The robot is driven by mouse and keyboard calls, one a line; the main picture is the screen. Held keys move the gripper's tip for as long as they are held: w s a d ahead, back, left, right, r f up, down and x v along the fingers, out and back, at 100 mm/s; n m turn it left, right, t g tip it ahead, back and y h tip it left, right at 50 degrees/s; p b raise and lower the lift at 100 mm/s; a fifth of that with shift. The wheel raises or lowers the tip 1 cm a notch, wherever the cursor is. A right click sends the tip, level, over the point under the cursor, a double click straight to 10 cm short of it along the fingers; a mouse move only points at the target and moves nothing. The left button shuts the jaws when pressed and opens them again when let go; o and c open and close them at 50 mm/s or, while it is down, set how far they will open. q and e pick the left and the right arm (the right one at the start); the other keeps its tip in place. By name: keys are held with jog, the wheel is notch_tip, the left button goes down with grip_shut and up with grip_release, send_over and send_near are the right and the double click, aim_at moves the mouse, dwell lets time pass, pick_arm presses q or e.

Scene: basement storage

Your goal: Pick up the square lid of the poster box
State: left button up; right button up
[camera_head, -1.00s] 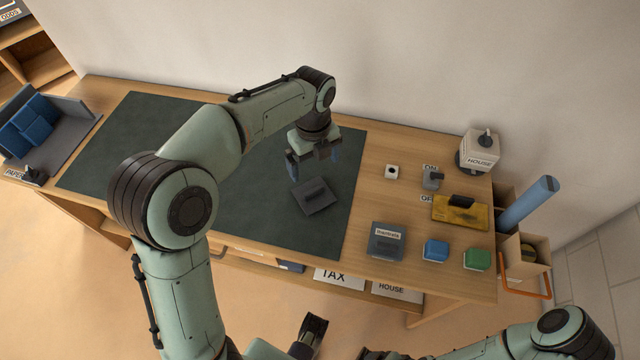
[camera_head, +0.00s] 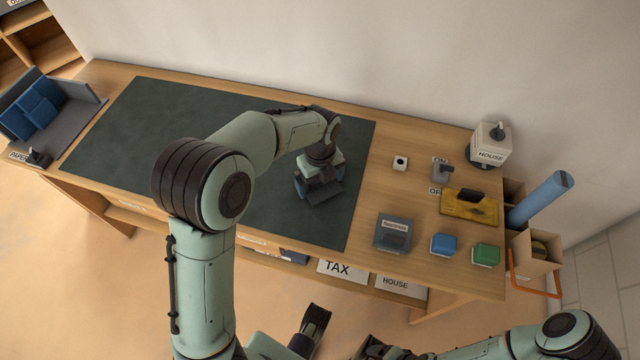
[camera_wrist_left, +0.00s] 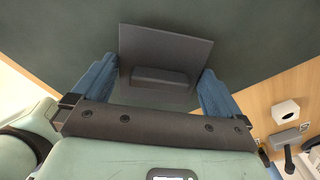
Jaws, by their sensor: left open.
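The square lid (camera_head: 324,193) is a flat dark grey plate with a block handle, lying on the dark green mat (camera_head: 200,130). In the head view my left gripper (camera_head: 319,184) is over it and hides much of it. In the left wrist view the lid (camera_wrist_left: 165,45) is fully ahead, its raised handle (camera_wrist_left: 160,77) lying between the two blue fingers of my left gripper (camera_wrist_left: 158,72). The fingers are open, with gaps on both sides of the handle.
Right of the mat are a small white block (camera_head: 400,163), a grey switch (camera_head: 443,171), a yellow tray (camera_head: 470,208), a grey box (camera_head: 393,233), and blue (camera_head: 444,244) and green (camera_head: 486,254) blocks. A blue tube (camera_head: 541,198) stands beyond the table's right end. The mat's left side is clear.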

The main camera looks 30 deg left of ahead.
pick_arm(q)
jog(key=c, duration=0.6)
jog(key=shift+r, duration=0.15)
